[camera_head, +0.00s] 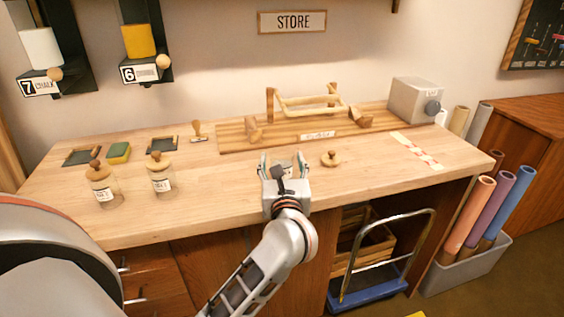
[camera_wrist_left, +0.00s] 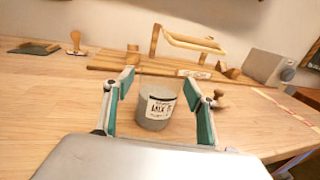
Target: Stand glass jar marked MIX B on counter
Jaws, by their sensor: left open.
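The glass jar marked MIX B (camera_wrist_left: 157,105) stands upright on the counter (camera_head: 225,195) in the left wrist view, its label facing me. It has no lid on and looks greyish inside. My left gripper (camera_head: 283,162) is open, its green-padded fingers on either side of the jar; the wrist view shows gaps beside the glass. In the head view the gripper hides most of the jar. A round wooden lid with a knob (camera_head: 330,158) lies on the counter right of the gripper. My right gripper is not in view.
Two lidded glass jars (camera_head: 161,175) stand at the counter's left. Behind them are a green-and-yellow sponge (camera_head: 119,153) and a stamp (camera_head: 197,132). A wooden rack (camera_head: 235,137) and a grey box (camera_head: 413,100) line the back. The counter's right front is clear.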

